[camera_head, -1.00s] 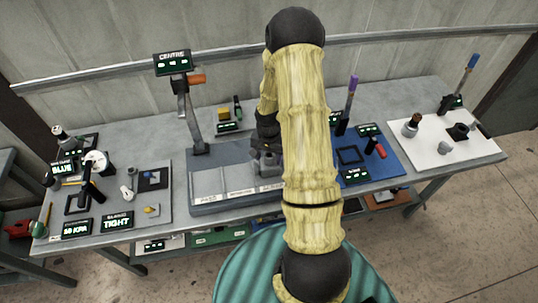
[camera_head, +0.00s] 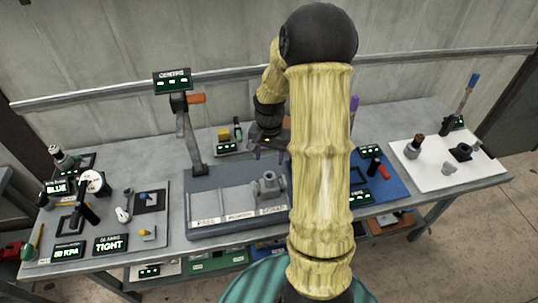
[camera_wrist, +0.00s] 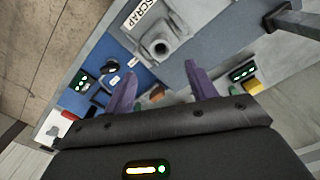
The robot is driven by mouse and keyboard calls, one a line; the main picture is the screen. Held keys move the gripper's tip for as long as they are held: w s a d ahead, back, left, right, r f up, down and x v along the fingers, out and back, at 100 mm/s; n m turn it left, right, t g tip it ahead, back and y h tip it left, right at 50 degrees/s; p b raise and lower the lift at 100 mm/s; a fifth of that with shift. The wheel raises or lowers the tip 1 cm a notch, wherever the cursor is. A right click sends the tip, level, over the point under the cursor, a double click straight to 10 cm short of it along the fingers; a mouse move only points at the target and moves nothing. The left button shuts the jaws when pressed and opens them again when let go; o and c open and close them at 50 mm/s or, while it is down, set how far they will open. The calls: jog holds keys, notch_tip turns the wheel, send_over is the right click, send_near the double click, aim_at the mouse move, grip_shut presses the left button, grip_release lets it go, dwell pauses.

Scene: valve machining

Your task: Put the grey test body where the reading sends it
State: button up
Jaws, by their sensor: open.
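The grey test body (camera_head: 268,188), a valve-like casting with a round bore, stands on the right-hand part of the grey-blue sorting tray (camera_head: 200,232). In the wrist view the body (camera_wrist: 158,46) sits beside a label reading SCRAP (camera_wrist: 145,14). My gripper (camera_head: 270,154) is open and empty, above and behind the body. Its purple fingers (camera_wrist: 160,82) are apart from the body in the wrist view. The left signs read BLUE (camera_head: 57,188), a KPA value (camera_head: 68,251) and TIGHT (camera_head: 110,244). A sign on a post reads CENTRE (camera_head: 172,79).
A round gauge (camera_head: 93,182) stands on the left board. A blue mat (camera_head: 398,190), partly hidden by my arm, and a white board (camera_head: 425,178) with small parts lie to the right. The post (camera_head: 190,140) rises behind the tray. The tray's left and middle parts look empty.

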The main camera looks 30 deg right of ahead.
jog(key=shift+r, duration=0.6)
jog(key=shift+a, duration=0.1)
jog(key=s+a+r+n+t+b, duration=0.2)
jog(key=s+a+r+n, duration=0.2)
jog(key=s+a+n, duration=0.5)
jog(key=s+a, duration=0.3)
jog(key=a, duration=0.1)
jog(key=shift+s+a+r+t, duration=0.2)
jog(key=shift+a+t, duration=0.05)
jog(key=shift+t, duration=0.05)
dwell(0.9)
